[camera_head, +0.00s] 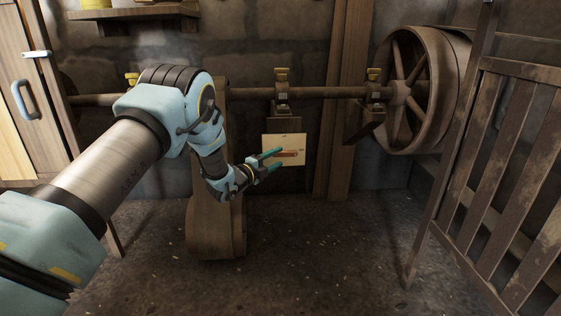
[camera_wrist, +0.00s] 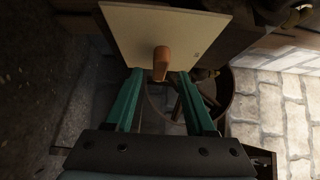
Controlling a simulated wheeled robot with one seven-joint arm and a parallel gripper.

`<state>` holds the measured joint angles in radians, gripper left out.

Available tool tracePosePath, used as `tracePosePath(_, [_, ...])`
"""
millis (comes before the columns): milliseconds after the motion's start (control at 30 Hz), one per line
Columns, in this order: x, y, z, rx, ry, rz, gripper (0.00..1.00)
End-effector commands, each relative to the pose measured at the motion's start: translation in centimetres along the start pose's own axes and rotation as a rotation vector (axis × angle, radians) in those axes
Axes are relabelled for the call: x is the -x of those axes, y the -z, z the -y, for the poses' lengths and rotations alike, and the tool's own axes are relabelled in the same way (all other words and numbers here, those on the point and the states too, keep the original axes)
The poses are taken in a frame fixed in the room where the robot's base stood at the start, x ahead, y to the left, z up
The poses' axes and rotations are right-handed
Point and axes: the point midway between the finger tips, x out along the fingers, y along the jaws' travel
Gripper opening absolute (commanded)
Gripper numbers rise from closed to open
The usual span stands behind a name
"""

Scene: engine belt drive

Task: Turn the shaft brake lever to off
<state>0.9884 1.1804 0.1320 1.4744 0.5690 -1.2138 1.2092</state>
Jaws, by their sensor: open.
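The shaft brake lever (camera_head: 288,153) is a small orange-brown handle on a cream square plate (camera_head: 292,140) below the shaft. In the head view it lies roughly level across the plate. My gripper (camera_head: 277,160) is in front of the plate, with its green fingers open and pointing at it. In the wrist view the lever (camera_wrist: 161,60) stands out from the plate (camera_wrist: 150,28), between the tips of my open gripper (camera_wrist: 160,75). A gap shows on each side of the lever. I cannot read any marks on the plate.
The long shaft (camera_head: 325,92) runs above the plate to a large spoked pulley (camera_head: 405,90) at the right. A slatted gate (camera_head: 500,170) stands at the right. A wide belt (camera_head: 215,222) hangs behind my arm. A wooden cabinet (camera_head: 20,90) is at the left. The middle floor is clear.

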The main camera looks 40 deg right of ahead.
Motion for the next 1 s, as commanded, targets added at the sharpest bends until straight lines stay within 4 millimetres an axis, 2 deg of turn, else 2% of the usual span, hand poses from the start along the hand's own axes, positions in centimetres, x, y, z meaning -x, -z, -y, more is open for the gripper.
tracePosePath(200, [-2.2,0.0,-0.2,0.000,-0.001,0.000,0.55])
tracePosePath(533, [-2.5,0.0,0.0,0.001,-0.001,0.001,0.55])
tracePosePath(1000, [-2.5,0.0,0.0,0.001,-0.001,0.001,0.03])
